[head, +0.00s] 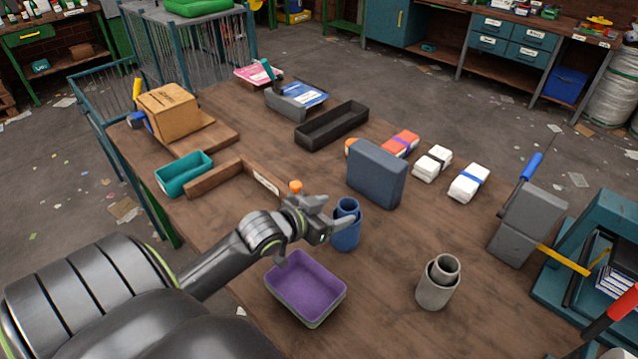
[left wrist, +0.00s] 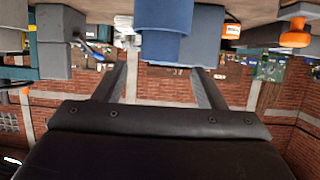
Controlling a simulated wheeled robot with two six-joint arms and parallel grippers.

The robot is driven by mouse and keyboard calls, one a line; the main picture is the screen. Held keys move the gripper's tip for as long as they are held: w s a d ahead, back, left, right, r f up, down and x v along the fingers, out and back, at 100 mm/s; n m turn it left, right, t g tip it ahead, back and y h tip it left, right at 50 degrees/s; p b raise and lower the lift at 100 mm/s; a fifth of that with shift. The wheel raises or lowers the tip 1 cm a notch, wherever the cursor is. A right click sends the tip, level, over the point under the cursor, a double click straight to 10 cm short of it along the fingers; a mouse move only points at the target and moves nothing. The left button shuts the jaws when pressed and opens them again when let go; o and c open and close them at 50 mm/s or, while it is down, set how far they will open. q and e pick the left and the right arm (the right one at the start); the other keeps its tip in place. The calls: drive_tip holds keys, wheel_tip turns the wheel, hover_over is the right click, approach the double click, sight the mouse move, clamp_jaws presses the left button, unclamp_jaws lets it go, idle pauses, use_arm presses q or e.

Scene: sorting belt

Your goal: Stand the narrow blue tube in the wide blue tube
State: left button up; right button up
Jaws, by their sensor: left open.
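The wide blue tube (head: 346,237) stands upright on the table. The narrow blue tube (head: 347,207) stands in it, with its open upper end showing above the wide tube's rim. In the left wrist view, which is upside down, the narrow tube (left wrist: 160,47) juts from the wide tube (left wrist: 163,14). My left gripper (head: 335,213) is open and empty beside the tubes' upper part, on their left. In the left wrist view its fingers (left wrist: 155,88) are spread apart, with the tubes beyond them. The narrow tube's lower part is hidden inside the wide one. My right gripper is not in view.
A purple tray (head: 306,288) lies near the tubes at front left. A dark blue-grey box (head: 376,175) stands close behind them. A pair of nested grey tubes (head: 436,290) stands to the right. The table between the blue and grey tubes is clear.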

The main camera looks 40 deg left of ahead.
use_arm(q)
drive_tip(key=shift+v, duration=2.25)
